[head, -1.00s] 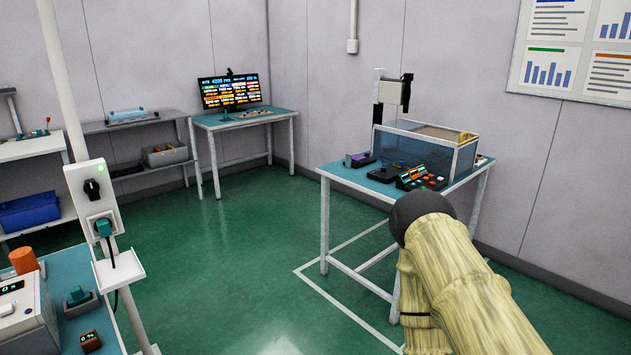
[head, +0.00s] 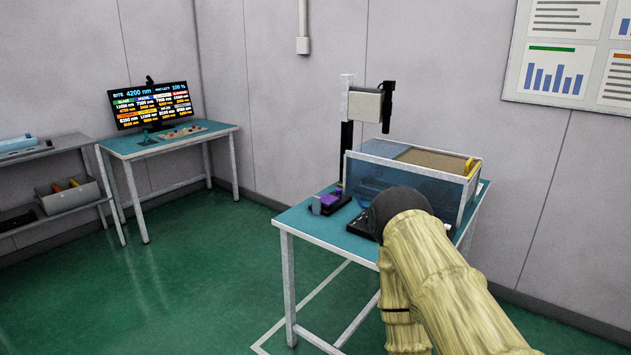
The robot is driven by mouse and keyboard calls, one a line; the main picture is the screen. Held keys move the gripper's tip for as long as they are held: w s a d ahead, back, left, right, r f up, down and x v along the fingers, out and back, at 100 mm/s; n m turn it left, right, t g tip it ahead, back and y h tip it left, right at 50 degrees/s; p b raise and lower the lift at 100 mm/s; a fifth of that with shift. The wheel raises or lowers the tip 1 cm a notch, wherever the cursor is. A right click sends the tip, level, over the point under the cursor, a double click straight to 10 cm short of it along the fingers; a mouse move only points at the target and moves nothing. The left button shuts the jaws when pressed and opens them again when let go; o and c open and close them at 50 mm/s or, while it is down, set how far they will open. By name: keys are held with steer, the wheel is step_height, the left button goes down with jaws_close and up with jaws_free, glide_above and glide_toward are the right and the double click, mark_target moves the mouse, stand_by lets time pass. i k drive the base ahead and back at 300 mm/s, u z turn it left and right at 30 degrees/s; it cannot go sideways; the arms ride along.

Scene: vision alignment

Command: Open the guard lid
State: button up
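The guard (head: 375,178) is a clear bluish box on the teal-topped table at the right. Its lid (head: 432,161) lies flat on top, looks closed, and has a brown panel and a yellow handle (head: 469,166) at its right end. My arm, with a wood-like covering and a dark rounded joint, reaches up from the lower right. It covers the front right of the guard and part of the table. My gripper is not seen in this view.
The table (head: 310,224) also holds a camera stand (head: 366,104) behind the guard and a purple item (head: 329,199) at its left front. A second table with a monitor (head: 150,105) and a grey shelf (head: 50,180) stand left. Green floor (head: 170,290) is clear between.

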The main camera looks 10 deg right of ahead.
mark_target(440, 163)
steer(key=z, duration=0.5)
steer(key=i, duration=1.75)
steer(key=z, duration=0.6)
